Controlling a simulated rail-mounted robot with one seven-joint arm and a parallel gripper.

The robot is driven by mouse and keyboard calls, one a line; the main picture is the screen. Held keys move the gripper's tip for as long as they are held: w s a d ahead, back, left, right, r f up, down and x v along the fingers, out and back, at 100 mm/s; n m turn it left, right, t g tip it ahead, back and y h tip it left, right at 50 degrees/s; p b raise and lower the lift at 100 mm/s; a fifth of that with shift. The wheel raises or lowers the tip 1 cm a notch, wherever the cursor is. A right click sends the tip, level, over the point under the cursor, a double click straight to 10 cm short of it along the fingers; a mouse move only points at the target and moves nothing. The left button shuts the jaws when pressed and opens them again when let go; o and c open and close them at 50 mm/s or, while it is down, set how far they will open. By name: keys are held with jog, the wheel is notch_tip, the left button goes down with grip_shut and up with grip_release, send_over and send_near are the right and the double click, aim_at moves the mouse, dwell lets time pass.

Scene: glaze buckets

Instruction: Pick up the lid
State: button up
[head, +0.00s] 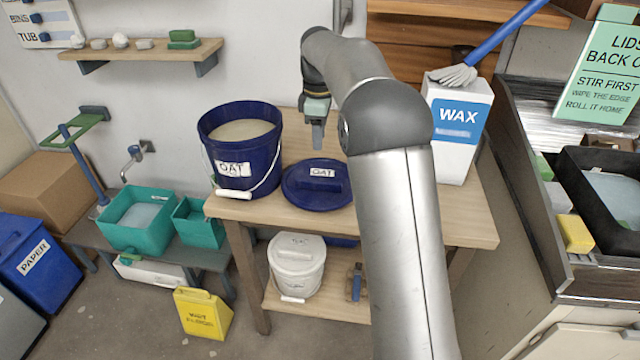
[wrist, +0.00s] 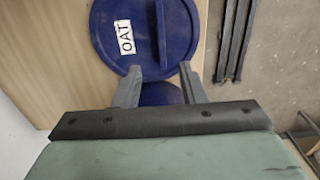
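A round blue lid (head: 316,190) with a white "OAT" label and a raised bar handle lies flat on the wooden table, right of the open blue OAT bucket (head: 238,160). In the wrist view the lid (wrist: 112,40) fills the top middle, its handle running up and down. My gripper (head: 317,140) is above the table, behind the lid and apart from it in the head view. In the wrist view its two fingers (wrist: 160,80) are spread with nothing held between them; their tips overlap the lid's near edge in the picture.
The wooden table (head: 440,222) also carries a white WAX box (head: 455,150) at right with a blue-handled brush (head: 490,45) on top. A white lidded bucket (head: 296,268) stands on the shelf below. Teal bins (head: 135,225) stand at left. The table front right is clear.

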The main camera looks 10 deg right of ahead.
aim_at(318, 181)
notch_tip(318, 181, down, 14)
jog(key=shift+s+a+r+p, duration=0.1)
jog(key=shift+a+p, duration=0.05)
jog(key=shift+p, duration=0.75)
jog(key=shift+f, duration=0.3)
grip_shut()
